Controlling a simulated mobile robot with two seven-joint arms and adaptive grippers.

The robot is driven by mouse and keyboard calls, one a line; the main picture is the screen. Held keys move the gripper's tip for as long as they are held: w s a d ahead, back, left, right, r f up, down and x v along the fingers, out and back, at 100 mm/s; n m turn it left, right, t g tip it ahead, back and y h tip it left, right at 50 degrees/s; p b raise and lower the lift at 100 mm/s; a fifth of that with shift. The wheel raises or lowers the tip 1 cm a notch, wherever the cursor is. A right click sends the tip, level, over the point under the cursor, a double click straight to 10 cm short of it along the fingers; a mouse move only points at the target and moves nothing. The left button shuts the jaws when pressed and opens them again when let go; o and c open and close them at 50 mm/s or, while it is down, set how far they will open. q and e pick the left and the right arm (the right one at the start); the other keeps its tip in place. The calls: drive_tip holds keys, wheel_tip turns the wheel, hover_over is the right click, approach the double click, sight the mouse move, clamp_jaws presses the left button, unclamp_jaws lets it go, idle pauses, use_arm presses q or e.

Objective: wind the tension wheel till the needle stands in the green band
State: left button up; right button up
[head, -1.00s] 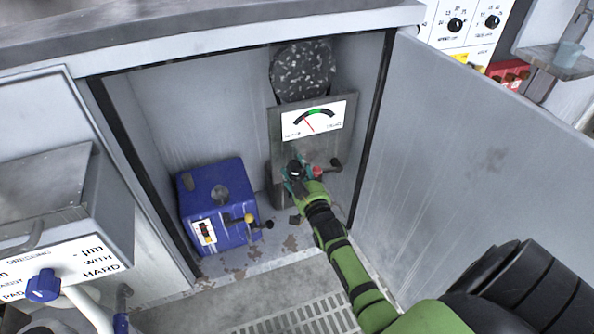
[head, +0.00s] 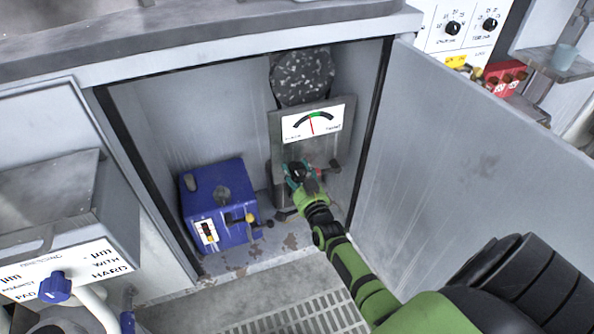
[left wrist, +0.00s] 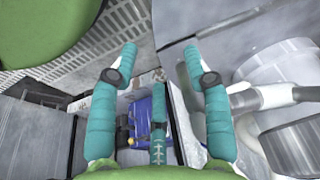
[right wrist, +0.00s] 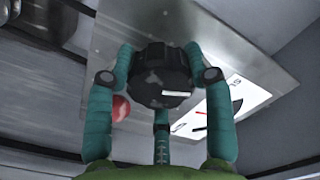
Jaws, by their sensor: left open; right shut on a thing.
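The gauge (head: 313,123) is a white dial on a grey metal plate inside the open cabinet. Its red needle stands nearly upright, leaning slightly left, close to the left end of the green band; I cannot tell whether it is inside. It also shows partly in the right wrist view (right wrist: 222,108). The tension wheel (right wrist: 160,78) is a black knob with a white mark, below the dial. My right gripper (head: 298,172) is shut around this wheel, fingers on both sides. My left gripper (left wrist: 160,62) is open and empty, outside the head view.
A red knob (right wrist: 120,108) sits right beside the right gripper. A blue box (head: 219,205) with small levers stands left on the cabinet floor. A dark speckled disc (head: 302,76) is above the dial. The open cabinet door (head: 470,150) bounds the right side.

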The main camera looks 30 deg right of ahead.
use_arm(q)
drive_tip(key=shift+f, duration=0.3)
use_arm(e)
drive_tip(key=shift+w+d+r+m, duration=0.15)
drive_tip(key=shift+r+m, duration=0.2)
drive_tip(key=shift+m, duration=0.35)
use_arm(q)
drive_tip(key=shift+w, duration=0.1)
use_arm(e)
drive_tip(key=o, duration=1.2)
use_arm(q)
drive_tip(key=shift+f, duration=0.1)
use_arm(e)
drive_tip(key=shift+f, duration=0.1)
drive_tip(key=shift+f, duration=0.1)
drive_tip(key=shift+s+f, duration=0.1)
drive_tip(key=shift+s, duration=0.3)
drive_tip(key=v, duration=1.1)
drive_tip(key=shift+s+a, duration=0.15)
drive_tip(key=shift+a, duration=0.1)
